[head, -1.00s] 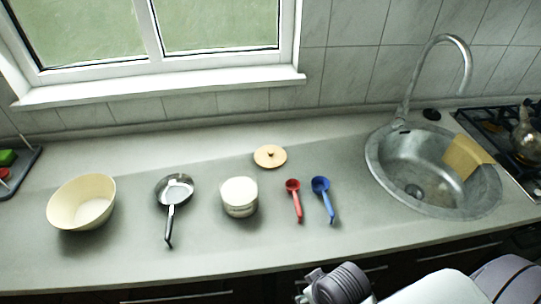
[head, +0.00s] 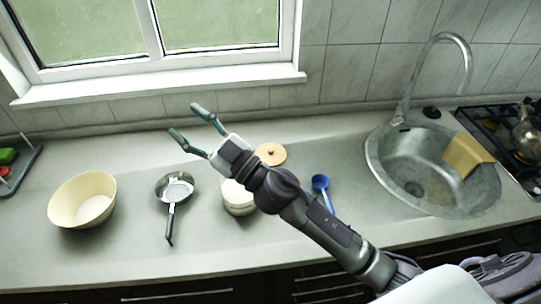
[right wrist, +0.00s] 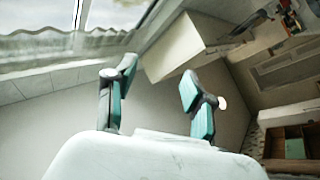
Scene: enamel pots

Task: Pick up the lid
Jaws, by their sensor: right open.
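The lid (head: 271,153) is a round, tan disc with a small knob, lying on the counter behind the white enamel pot (head: 238,204). The pot is partly hidden by my right arm. My right gripper (head: 186,121) is open and empty, raised over the counter to the left of the lid, with its fingers pointing to the upper left. In the right wrist view its two fingers (right wrist: 157,98) stand wide apart with nothing between them. The lid does not show in the right wrist view. My left gripper is not in view.
A cream bowl (head: 67,215) and a small frying pan (head: 173,205) stand to the left. A blue ladle (head: 321,184) lies right of my arm. A round sink (head: 400,200) with a tall faucet (head: 447,42) is at the right, beside a stove (head: 505,135).

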